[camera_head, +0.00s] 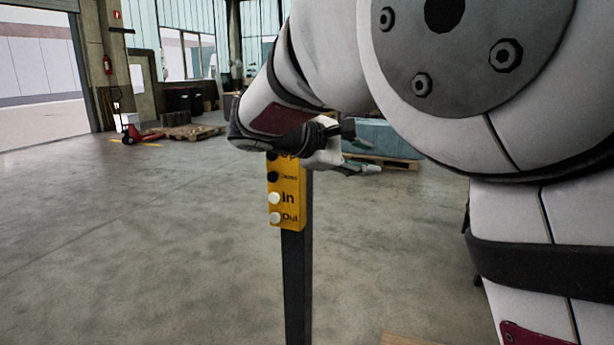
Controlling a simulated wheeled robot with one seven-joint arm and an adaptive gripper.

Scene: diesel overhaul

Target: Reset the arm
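My arm fills the right and upper middle of the head view, with its large joint close to the camera. The arm bends down to my gripper (368,168), which points to the right in the middle of the picture. The finger tips are small and partly hidden by the arm, so I cannot tell whether they are open or shut. I see nothing held. My gripper and wrist appear in front of or just above a yellow button box (287,195) on a dark post (297,285). Its top is partly covered by the wrist.
The box has labels, with "In" and "Out" readable beside white buttons. A red pallet jack (130,128) and a wooden pallet (187,132) stand at the back left. A blue-grey block (385,138) is behind the gripper. The concrete floor (130,240) at left is clear.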

